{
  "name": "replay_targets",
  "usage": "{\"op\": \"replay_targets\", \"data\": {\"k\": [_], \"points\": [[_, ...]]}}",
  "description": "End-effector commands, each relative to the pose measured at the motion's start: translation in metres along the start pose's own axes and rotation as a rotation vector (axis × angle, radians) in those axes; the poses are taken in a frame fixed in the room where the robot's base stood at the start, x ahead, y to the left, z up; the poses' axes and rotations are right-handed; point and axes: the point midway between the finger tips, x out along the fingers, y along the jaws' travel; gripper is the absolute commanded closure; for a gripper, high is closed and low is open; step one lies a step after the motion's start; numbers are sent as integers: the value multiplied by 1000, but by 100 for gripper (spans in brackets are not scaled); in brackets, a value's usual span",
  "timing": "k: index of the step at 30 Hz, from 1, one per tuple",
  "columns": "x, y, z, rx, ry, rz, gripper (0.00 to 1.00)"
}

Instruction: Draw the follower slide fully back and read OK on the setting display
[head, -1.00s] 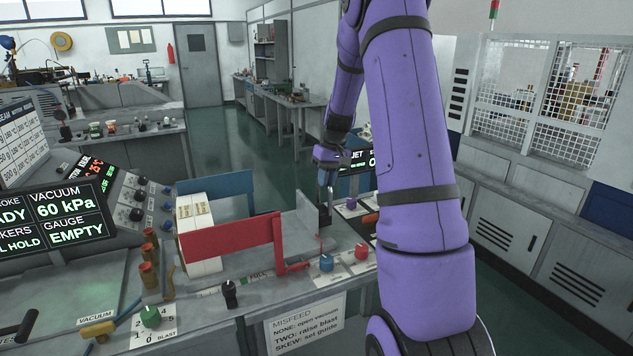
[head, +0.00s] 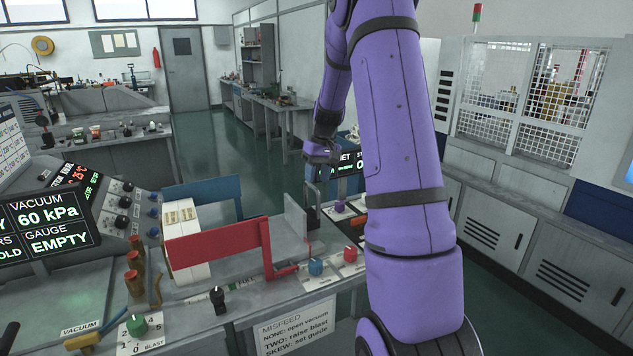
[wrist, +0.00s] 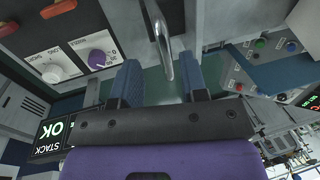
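The follower slide is an upright grey plate (head: 295,217) behind the red side panel. A metal loop handle (head: 312,205) stands at its right; the loop also shows in the wrist view (wrist: 163,45). My gripper (head: 321,158) is just above the handle in the head view. In the wrist view its two blue-grey fingers (wrist: 160,82) are spread, with the loop seen in the gap between them and not clamped. The setting display (wrist: 52,138) reads STACK OK in green in the wrist view. In the head view my arm hides part of the display (head: 348,164).
The red panel (head: 218,243) and blue panel (head: 203,190) flank a white carton stack (head: 184,222). Blue (head: 316,267) and red (head: 350,253) knobs sit at the front, and a purple knob (head: 339,206) near the handle. A gauge screen (head: 50,222) reads EMPTY and 60 kPa.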

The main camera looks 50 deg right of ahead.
Motion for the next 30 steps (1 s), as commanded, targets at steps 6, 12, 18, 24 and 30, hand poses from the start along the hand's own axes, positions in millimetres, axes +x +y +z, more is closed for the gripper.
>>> {"op": "replay_targets", "data": {"k": [6, 12, 18, 24, 30], "points": [[-43, 1, 0, 1, 5, 1, 60], [-73, 1, 0, 1, 4, 2, 60], [-86, 2, 0, 1, 1, 1, 60], [-87, 2, 0, 2, 1, 1, 60], [-86, 1, 0, 1, 1, 1, 60]]}}
